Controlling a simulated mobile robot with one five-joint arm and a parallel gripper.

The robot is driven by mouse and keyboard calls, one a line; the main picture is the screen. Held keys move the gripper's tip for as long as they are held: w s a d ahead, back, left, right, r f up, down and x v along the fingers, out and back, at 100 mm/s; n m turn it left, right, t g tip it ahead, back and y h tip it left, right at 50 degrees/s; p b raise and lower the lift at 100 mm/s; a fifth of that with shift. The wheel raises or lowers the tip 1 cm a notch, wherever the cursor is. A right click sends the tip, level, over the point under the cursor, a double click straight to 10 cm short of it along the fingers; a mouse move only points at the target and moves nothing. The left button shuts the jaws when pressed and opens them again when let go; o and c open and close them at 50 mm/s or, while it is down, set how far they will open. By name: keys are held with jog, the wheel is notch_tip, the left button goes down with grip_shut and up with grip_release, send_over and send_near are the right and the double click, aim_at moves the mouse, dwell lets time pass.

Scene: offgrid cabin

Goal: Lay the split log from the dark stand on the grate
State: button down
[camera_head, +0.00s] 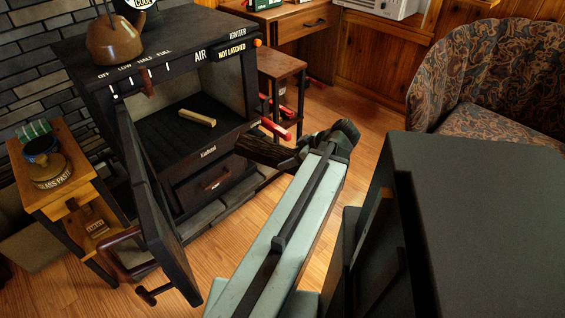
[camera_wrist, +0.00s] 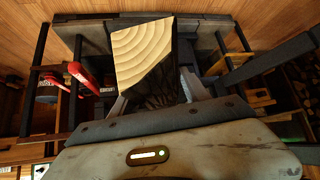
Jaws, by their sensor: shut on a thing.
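My gripper (camera_head: 308,148) is shut on the split log (camera_head: 262,150), in front of the stove's open right side in the head view. The log is dark and rough, with its far end pointing left. In the wrist view the log (camera_wrist: 140,52) shows a pale ringed end and dark bark between the fingers of my gripper (camera_wrist: 156,96). The dark grate (camera_head: 178,132) lies inside the open firebox, with a small pale wood stick (camera_head: 197,118) on it. The log appears held in the air outside the firebox opening. A dark-legged stand (camera_head: 283,64) is behind the log, beside the stove.
The stove door (camera_head: 158,205) hangs open to the left, its handle near the floor. A copper kettle (camera_head: 116,40) stands on the stove top. Red-handled tools (camera_head: 274,128) are right of the stove. A wooden side table (camera_head: 62,190) stands left, a patterned armchair (camera_head: 485,75) right.

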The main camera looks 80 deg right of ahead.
aim_at(260, 154)
jog(key=shift+w+d+f+b, duration=0.55)
jog(key=shift+w+d, duration=0.1)
jog(key=shift+w, duration=1.2)
jog(key=shift+w+d+f+b, duration=0.5)
jog(key=shift+w+d, duration=0.15)
jog(key=shift+w, duration=1.2)
jog(key=shift+w+d+f+b, duration=0.45)
jog(key=shift+w+d+b, duration=0.15)
jog(key=shift+w, duration=1.25)
jog(key=shift+w+d, duration=2.15)
jog(key=shift+w, duration=4)
jog(key=shift+w+d, duration=2.1)
jog(key=shift+w, duration=4)
jog(key=shift+w+d, duration=2.15)
jog(key=shift+w, duration=4)
notch_tip(260, 154, down, 3)
jog(key=b, duration=0.2)
jog(key=shift+r+b, duration=0.1)
jog(key=shift+b, duration=0.25)
